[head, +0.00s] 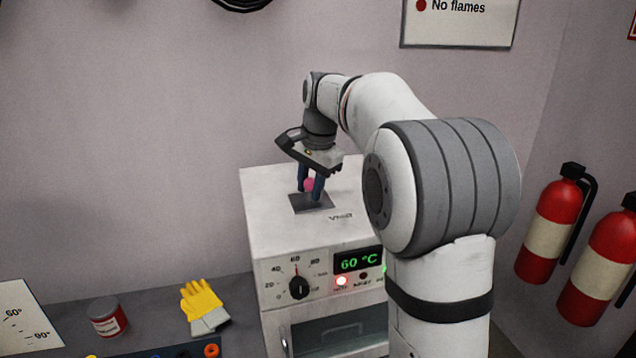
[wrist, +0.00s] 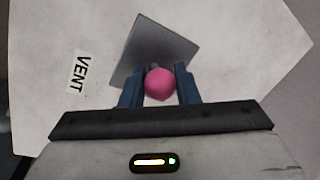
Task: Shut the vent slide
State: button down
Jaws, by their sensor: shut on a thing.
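The vent slide is a flat grey metal plate (head: 323,206) on top of the white oven, with a round pink knob (head: 310,184) on it. In the wrist view the grey plate (wrist: 176,40) lies beside the printed word VENT, and the pink knob (wrist: 159,84) sits between my blue fingers. My gripper (head: 311,188) points down at the oven top and is shut on the pink knob. It also shows in the wrist view (wrist: 159,88). Any opening under the plate is hidden, so I cannot tell how far the slide is open.
The white oven (head: 275,235) has a dial (head: 299,287) and a green display (head: 358,260) reading 60 °C. A yellow glove (head: 203,305) and a grey-and-red tin (head: 107,317) are on the bench to its left. Two fire extinguishers (head: 549,225) (head: 603,265) are at the right wall.

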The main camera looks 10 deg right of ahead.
jog(key=shift+a, duration=0.2)
jog(key=c, duration=1.5)
grip_release()
jog(key=shift+o, duration=1.3)
jog(key=shift+a, duration=0.15)
jog(key=shift+o, duration=0.5)
jog(key=shift+d, duration=0.2)
jog(key=r, duration=0.5)
jog(key=s+d+r, duration=0.1)
jog(key=r, duration=0.1)
jog(key=shift+s+r, duration=0.1)
jog(key=shift+r, duration=0.3)
